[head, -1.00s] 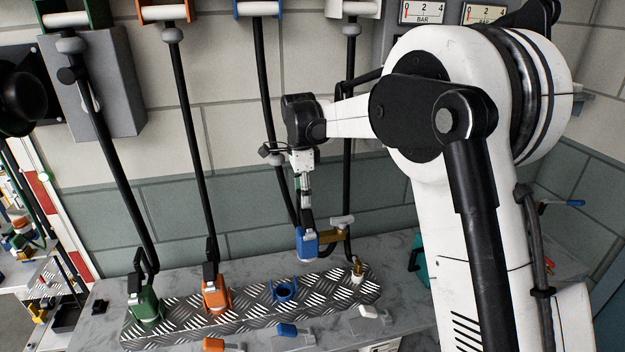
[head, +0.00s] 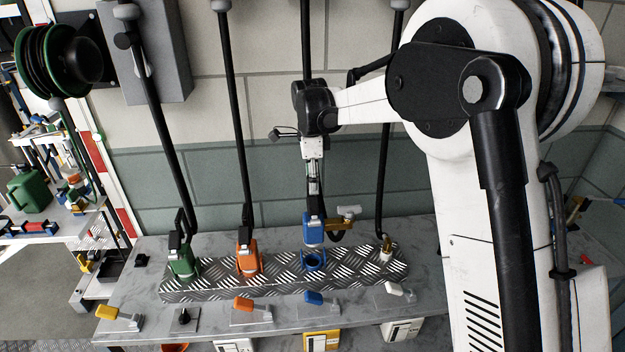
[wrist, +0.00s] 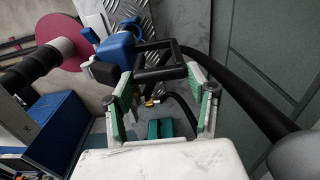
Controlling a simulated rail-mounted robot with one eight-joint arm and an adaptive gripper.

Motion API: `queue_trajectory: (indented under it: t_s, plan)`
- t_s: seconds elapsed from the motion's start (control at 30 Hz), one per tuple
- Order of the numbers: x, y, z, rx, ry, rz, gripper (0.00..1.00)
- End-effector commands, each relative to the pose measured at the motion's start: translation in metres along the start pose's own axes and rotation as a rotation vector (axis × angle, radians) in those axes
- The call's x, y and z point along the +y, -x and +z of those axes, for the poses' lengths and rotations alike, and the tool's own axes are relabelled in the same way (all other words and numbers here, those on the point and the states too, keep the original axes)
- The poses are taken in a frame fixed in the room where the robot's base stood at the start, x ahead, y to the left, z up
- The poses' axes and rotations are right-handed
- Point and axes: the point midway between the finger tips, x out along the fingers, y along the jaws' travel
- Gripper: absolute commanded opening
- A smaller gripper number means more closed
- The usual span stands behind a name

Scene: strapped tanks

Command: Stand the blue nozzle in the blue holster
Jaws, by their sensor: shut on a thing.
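My gripper (head: 313,192) points down and is shut on the blue nozzle (head: 313,230). In the wrist view, my gripper (wrist: 163,105) has its green-padded fingers on either side of the nozzle's black handle loop, and the blue nozzle body (wrist: 118,47) shows beyond. The blue holster (head: 314,263) is an open ring on the chequered metal plinth. The nozzle is directly above it in the head view, seemingly just clear of its rim. Whether they touch or line up in depth I cannot tell.
The orange nozzle (head: 249,257) and green nozzle (head: 183,261) stand on the plinth (head: 215,288) to the left. A brass fitting (head: 387,247) is at its right end. Black hoses hang behind. Several coloured levers, including a blue one (head: 314,297), line the counter's front.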

Motion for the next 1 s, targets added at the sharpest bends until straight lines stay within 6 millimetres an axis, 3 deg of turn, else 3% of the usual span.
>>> queue_trajectory:
  t_s: [0.7,1.0]
  plan:
    - [0.001,-0.05,0.001,0.0,0.0,0.001,0.0]
    - [0.001,-0.058,0.002,0.0,0.0,0.001,0.0]
